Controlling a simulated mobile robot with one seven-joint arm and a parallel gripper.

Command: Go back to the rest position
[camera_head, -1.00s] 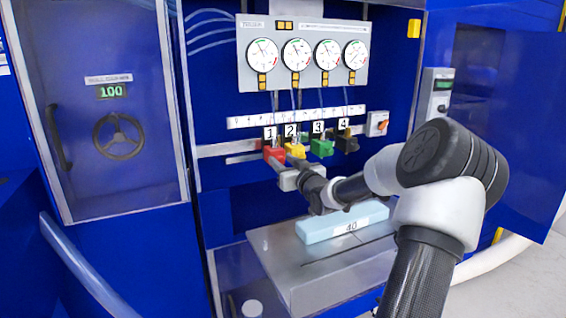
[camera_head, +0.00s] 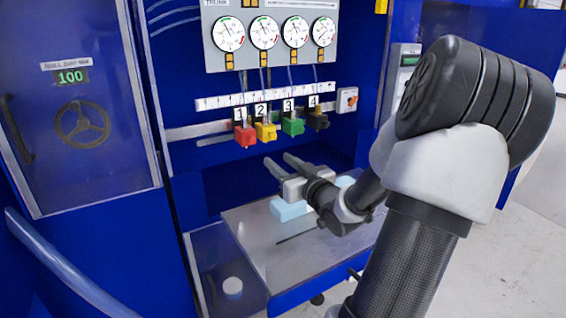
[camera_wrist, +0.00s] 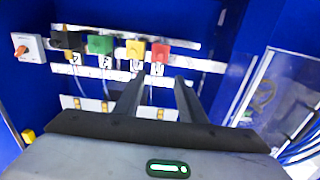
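The red valve 1 (camera_head: 246,137), yellow valve 2 (camera_head: 266,132), green valve 3 (camera_head: 293,126) and black valve 4 (camera_head: 317,121) are clear of the fingers. In the wrist view, the red valve (camera_wrist: 161,47) appears beyond the fingertips. A light blue foam block (camera_head: 288,211) lies on the metal platform (camera_head: 262,251), partly hidden behind my arm.
Several round gauges (camera_head: 264,33) sit above the valves. A door with a handwheel (camera_head: 83,123) and a "100" display stands at left. A grey switch box (camera_head: 399,75) is behind my arm. Grey floor (camera_head: 520,250) is open at right.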

